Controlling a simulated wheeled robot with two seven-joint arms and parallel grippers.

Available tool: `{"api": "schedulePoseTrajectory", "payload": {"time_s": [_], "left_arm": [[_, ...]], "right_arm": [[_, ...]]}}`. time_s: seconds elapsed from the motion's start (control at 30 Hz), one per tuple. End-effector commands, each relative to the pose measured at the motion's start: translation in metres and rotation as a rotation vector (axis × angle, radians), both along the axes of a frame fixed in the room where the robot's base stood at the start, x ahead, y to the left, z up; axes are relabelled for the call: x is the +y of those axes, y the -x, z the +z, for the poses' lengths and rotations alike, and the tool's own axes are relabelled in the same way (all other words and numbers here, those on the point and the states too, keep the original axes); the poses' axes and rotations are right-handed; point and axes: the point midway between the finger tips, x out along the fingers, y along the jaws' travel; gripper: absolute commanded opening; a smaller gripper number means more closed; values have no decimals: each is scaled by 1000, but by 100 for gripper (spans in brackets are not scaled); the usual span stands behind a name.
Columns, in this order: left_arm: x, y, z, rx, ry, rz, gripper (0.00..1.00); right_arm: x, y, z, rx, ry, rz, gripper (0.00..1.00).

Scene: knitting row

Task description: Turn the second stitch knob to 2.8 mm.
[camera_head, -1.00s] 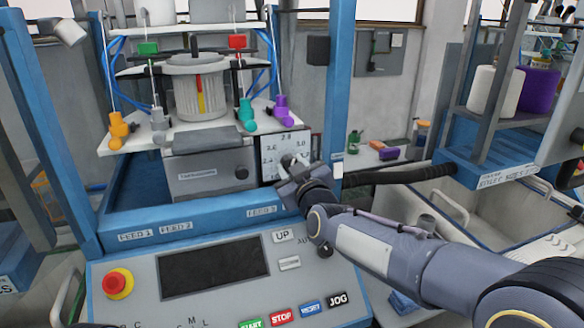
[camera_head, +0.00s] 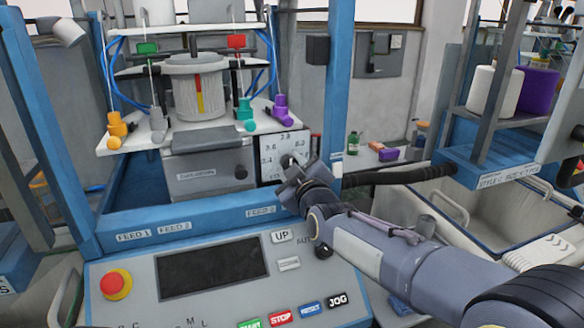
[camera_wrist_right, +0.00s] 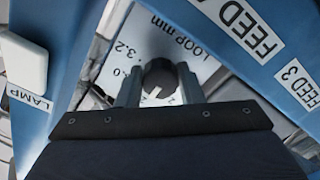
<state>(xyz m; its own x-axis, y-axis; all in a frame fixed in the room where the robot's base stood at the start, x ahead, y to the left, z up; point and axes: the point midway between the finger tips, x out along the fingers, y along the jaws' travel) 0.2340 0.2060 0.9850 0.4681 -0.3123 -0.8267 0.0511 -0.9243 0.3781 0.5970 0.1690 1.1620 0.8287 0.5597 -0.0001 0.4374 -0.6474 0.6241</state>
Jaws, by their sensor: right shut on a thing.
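A white dial plate (camera_head: 269,172) with printed numbers stands at the right end of the grey box on the knitting machine. It also shows in the wrist view (camera_wrist_right: 140,45), with "LOOP mm" and "3.2" readable. A round dark knob (camera_wrist_right: 160,74) with a white pointer mark sits on this plate. My right gripper (camera_head: 293,168) reaches it from the lower right, and in the wrist view its two fingers (camera_wrist_right: 160,88) are shut on the knob's sides. The pointer's exact reading is unclear because part of the scale is hidden. My left gripper is not in view.
A blue rail with feed labels (camera_head: 190,228) runs below the dial. In front is the control panel (camera_head: 130,262) with a red stop button (camera_head: 116,281) and a dark screen (camera_head: 212,275). A blue post (camera_head: 338,90) rises just right of the dial. A black hose (camera_head: 395,175) runs further right.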

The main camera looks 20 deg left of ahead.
Motion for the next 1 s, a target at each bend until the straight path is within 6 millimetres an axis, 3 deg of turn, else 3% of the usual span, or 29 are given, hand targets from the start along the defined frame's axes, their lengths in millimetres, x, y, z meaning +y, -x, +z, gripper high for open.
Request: {"api": "schedulePoseTrajectory", "payload": {"time_s": [0.03, 0.07, 0.23, 0.57, 1.0], "left_arm": [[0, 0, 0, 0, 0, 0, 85], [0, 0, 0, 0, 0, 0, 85], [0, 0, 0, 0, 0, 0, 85], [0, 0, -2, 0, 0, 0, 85], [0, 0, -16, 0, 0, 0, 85]], "right_arm": [[1, 0, 0, 1, 0, 1, 11], [1, 0, 0, 1, 0, 1, 35], [0, 0, 0, 1, 0, 1, 55], [-2, 4, 0, 0, -1, 1, 55], [-39, 59, 0, 0, -1, 2, 55]]}}
